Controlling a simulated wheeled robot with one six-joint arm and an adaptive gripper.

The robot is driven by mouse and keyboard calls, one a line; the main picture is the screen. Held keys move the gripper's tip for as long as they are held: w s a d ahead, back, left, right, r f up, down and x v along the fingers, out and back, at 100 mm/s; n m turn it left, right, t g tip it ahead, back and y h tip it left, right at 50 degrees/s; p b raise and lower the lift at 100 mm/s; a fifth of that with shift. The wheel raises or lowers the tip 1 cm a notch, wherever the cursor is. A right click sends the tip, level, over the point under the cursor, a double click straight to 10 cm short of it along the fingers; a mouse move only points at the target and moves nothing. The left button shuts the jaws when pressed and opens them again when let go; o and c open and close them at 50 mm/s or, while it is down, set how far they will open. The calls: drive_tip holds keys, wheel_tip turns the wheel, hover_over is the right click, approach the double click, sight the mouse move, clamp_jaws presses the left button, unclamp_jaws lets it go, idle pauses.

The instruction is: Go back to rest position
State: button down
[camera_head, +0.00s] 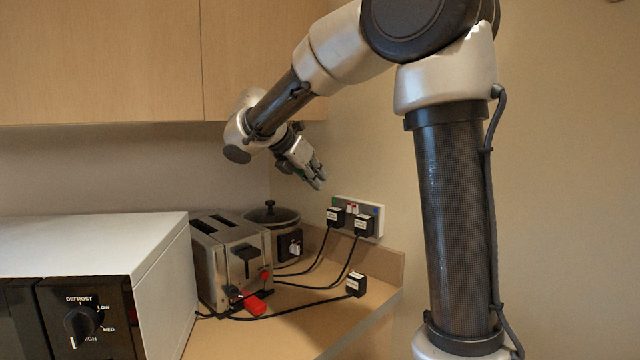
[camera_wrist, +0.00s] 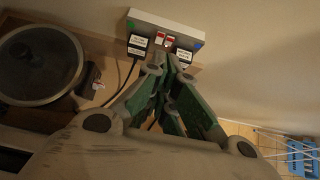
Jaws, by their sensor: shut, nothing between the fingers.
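My gripper (camera_head: 316,181) is in the air in front of the wall, up and left of the wall socket (camera_head: 374,208), with its fingers pointing down and to the right. It is shut and holds nothing. In the wrist view my gripper (camera_wrist: 168,62) shows its green-padded fingers meeting at the tips, overlapping the lower edge of the socket (camera_wrist: 150,22) in the picture. Two black labelled plugs sit in the socket, the left plug (camera_head: 335,217) and the right plug (camera_head: 363,225). A third black plug (camera_head: 356,285) lies loose on the counter.
A steel toaster (camera_head: 215,262) and a lidded slow cooker (camera_head: 285,222) stand on the counter (camera_head: 375,300). A white microwave (camera_head: 160,275) is at the left. Wooden cabinets (camera_head: 100,60) hang above my gripper. A blue crate-like object (camera_wrist: 301,155) shows low in the wrist view.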

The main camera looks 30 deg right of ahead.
idle(0.4)
drive_tip(key=s+a+f+m+g+y, duration=0.1)
drive_tip(key=s+a+f+m+y, duration=0.15)
drive_tip(key=s+f+m, duration=0.55)
drive_tip(key=s+d+f+m+t+y, duration=0.1)
drive_tip(key=s+m+y, duration=0.2)
drive_tip(key=s+m, duration=0.4)
drive_tip(key=s+d+f+m+t+y, duration=0.1)
drive_tip(key=s+m+y, duration=0.2)
drive_tip(key=s, duration=1.1)
drive_tip(key=shift+d+f+m+y, duration=0.3)
drive_tip(key=shift+f+m+y, duration=0.05)
drive_tip(key=shift+m, duration=1.55)
